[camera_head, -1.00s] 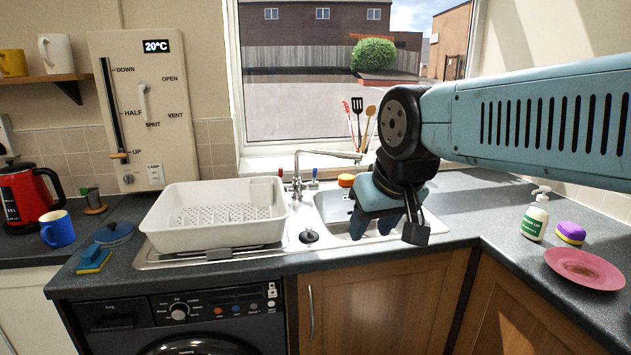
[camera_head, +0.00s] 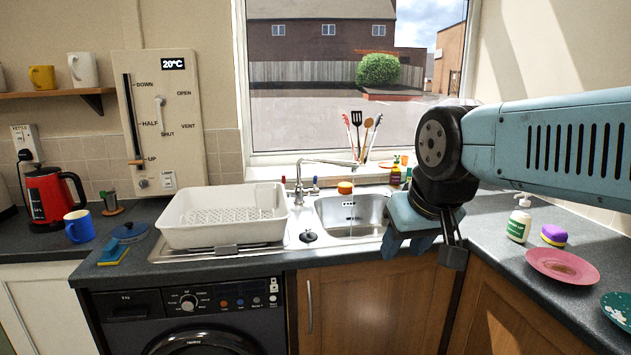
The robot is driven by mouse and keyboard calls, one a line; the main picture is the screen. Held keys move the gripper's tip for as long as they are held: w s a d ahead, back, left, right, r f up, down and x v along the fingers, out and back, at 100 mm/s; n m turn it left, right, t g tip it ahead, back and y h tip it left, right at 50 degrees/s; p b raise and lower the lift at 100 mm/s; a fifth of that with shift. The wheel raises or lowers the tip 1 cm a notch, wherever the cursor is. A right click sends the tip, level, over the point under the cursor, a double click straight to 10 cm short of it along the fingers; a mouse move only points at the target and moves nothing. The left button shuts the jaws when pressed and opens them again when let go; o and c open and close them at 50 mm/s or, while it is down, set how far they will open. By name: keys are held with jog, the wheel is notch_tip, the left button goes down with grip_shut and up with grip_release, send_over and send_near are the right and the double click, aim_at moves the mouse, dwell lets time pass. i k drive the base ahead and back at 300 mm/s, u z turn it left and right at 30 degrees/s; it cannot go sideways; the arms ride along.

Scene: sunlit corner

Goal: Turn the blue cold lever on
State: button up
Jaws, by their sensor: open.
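The tap (camera_head: 322,163) stands behind the sink, with its spout reaching right over the bowl (camera_head: 350,216). A small blue lever (camera_head: 316,183) shows at the right of the tap's base. A red lever (camera_head: 283,184) shows at its left. The blue lever is small here and its exact turn is hard to tell. My gripper (camera_head: 404,246) hangs at the sink's front right edge, to the right of the blue lever and nearer the camera. It is open and empty, pointing down, and clear of the tap.
A white dish tub (camera_head: 222,232) stands left of the tap on the drainer. An orange-topped sponge (camera_head: 345,187) and bottles (camera_head: 395,174) sit behind the bowl. Utensils (camera_head: 357,128) stand at the window. A soap bottle (camera_head: 519,219) and pink plate (camera_head: 562,266) are at right.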

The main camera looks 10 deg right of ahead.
aim_at(313, 192)
jog(key=i, duration=1)
